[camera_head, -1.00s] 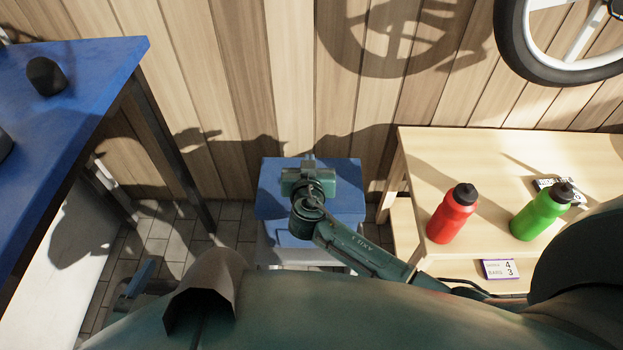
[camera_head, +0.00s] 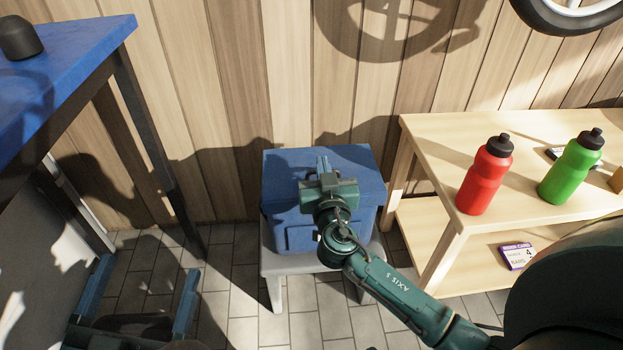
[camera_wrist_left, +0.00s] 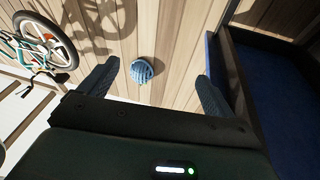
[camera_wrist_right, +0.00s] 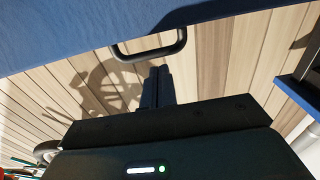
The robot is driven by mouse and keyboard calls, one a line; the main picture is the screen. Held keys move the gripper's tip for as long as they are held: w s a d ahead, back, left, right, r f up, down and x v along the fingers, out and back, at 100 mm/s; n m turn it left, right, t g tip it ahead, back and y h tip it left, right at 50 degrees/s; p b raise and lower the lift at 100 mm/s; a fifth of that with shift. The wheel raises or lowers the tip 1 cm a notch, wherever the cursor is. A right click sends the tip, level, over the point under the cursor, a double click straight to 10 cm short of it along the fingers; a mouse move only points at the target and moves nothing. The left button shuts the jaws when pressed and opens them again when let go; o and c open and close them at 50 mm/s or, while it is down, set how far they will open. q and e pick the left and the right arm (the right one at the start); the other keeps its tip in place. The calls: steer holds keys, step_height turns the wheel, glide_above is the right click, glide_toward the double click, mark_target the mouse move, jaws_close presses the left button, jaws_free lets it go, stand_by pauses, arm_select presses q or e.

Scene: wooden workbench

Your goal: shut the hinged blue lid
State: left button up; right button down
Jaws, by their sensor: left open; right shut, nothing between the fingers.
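The blue box (camera_head: 287,222) stands on a grey stool in the head view. Its blue lid (camera_head: 355,162) lies flat across the top, and I see no gap along the visible edge; my right gripper and wrist hide the middle. My right gripper (camera_head: 322,163) is shut and empty, over the lid, fingers pointing to the wall; I cannot tell whether it touches. The right wrist view shows the shut fingers (camera_wrist_right: 157,72) below a blue surface with a black handle (camera_wrist_right: 150,48). My left gripper (camera_head: 147,264) is open and empty at the lower left, away from the box.
The grey stool (camera_head: 276,262) stands near the plank wall. A blue-topped workbench (camera_head: 75,65) is at left. A wooden bench (camera_head: 440,160) at right holds a red bottle (camera_head: 486,178) and a green bottle (camera_head: 570,170). Tiled floor (camera_head: 228,265) is free left of the stool.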

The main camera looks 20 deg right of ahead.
arm_select(q)
steer(key=shift+w+d+r+t+h+b, duration=0.15)
steer(key=shift+r+t+h+b, duration=0.2)
steer(key=shift+b, duration=0.45)
arm_select(e)
steer(key=shift+s+f, duration=0.25)
steer(key=shift+f, duration=0.4)
arm_select(q)
steer(key=shift+r, duration=0.2)
arm_select(e)
steer(key=shift+f, duration=0.1)
arm_select(q)
steer(key=shift+r+m, duration=0.25)
steer(key=shift+m, duration=0.05)
arm_select(e)
steer(key=shift+s, duration=0.1)
steer(key=shift+r, duration=0.2)
step_height(320, 180, up, 3)
steer(key=shift+p, duration=0.85)
arm_select(q)
steer(key=shift+s+a+f+g+y+p, duration=0.2)
steer(key=shift+f+y+p, duration=0.25)
steer(key=shift+p, duration=0.3)
steer(key=shift+s+a+f+g+y+p, duration=0.1)
steer(key=shift+f+g+y+p, duration=0.2)
steer(key=shift+f+p, duration=0.35)
arm_select(e)
step_height(320, 180, up, 7)
